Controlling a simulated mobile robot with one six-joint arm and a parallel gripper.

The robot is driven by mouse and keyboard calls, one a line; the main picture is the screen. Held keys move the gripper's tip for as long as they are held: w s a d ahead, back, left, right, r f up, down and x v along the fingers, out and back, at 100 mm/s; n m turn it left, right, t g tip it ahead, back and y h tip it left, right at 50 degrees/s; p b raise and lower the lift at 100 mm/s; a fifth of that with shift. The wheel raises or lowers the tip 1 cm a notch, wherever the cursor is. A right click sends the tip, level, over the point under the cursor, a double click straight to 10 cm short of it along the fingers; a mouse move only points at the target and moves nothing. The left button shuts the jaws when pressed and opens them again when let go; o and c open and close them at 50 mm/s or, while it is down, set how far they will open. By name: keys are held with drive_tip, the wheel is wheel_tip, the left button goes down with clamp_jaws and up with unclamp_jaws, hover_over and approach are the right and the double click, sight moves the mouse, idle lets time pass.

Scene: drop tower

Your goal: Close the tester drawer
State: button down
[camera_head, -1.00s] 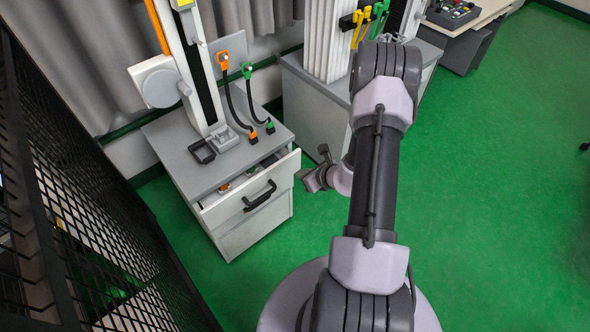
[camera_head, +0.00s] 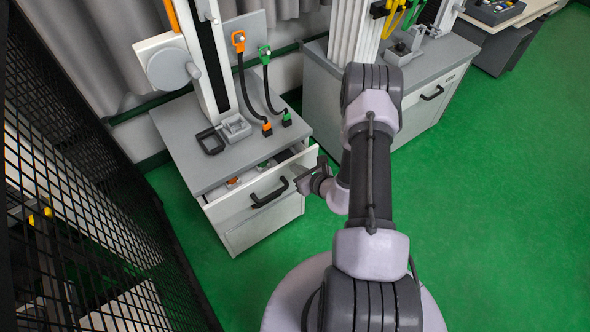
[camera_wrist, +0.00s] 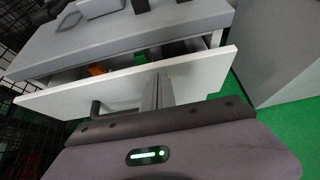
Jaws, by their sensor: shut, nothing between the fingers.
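The tester drawer (camera_head: 238,203) stands partly open in the grey-topped cabinet (camera_head: 180,128), with its white front pulled out and a black bar handle (camera_head: 270,194) on it. Small items, one of them orange, show inside. My gripper (camera_head: 300,181) is shut and empty, just right of the handle, near the right part of the drawer front. In the wrist view, the shut fingers (camera_wrist: 158,92) overlap the white drawer front (camera_wrist: 205,75), right of the handle (camera_wrist: 95,108). I cannot tell whether they touch it.
A tester column (camera_head: 205,65) and orange and green cabled plugs (camera_head: 267,129) stand on the cabinet. A second cabinet (camera_head: 415,100) stands at the right behind my arm. A black mesh fence (camera_head: 90,180) runs along the left. Green floor is free at the right.

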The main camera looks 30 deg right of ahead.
sight(288, 160)
drive_tip(key=shift+w, duration=0.5)
drive_tip(key=shift+w, duration=0.1)
drive_tip(key=w, duration=0.2)
drive_tip(key=shift+w, duration=0.3)
